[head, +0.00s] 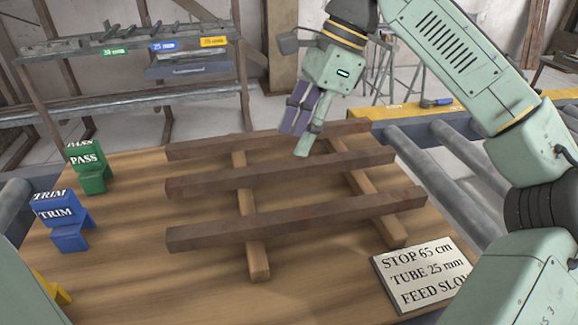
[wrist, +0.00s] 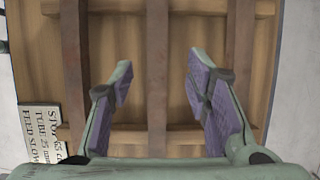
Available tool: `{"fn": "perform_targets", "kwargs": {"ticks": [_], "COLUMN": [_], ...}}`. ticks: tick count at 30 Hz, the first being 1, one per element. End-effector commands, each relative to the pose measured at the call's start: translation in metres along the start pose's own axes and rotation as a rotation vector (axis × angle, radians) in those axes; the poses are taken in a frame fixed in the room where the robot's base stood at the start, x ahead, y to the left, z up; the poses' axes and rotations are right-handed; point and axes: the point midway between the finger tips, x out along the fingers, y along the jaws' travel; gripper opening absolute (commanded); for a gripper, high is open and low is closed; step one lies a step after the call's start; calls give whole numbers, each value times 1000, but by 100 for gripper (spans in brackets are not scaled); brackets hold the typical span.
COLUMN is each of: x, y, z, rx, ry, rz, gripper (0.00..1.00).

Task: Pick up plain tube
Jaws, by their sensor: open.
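Three long dark brown, square-edged bars lie side by side across two pale wooden cross strips: the near bar (head: 300,217), the middle bar (head: 280,172) and the far bar (head: 220,147). I cannot tell which, if any, is the plain tube; all three look alike and unmarked. My gripper (head: 297,135) hangs above the far part of the bars, pointing down, open and empty, with purple finger pads. In the wrist view, the middle one of the bars in that picture (wrist: 157,60) shows between my open fingers (wrist: 158,88), below them and apart.
A sign (head: 422,273) reading "STOP 65 cm, TUBE 25 mm" lies on the wooden table (head: 170,285) at front right. Green PASS (head: 92,165) and blue TRIM (head: 62,220) blocks stand left. A metal rack (head: 130,105) stands behind; grey rollers (head: 440,170) lie right.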

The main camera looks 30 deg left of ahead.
Motion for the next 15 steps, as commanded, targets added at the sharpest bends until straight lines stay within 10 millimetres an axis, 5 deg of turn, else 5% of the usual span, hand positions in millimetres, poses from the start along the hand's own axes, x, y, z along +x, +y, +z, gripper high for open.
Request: {"fn": "perform_targets", "kwargs": {"ticks": [15], "x": [54], "y": [5], "z": [-4], "rx": [1], "ry": [-1], "rz": [-1], "gripper": [44]}}
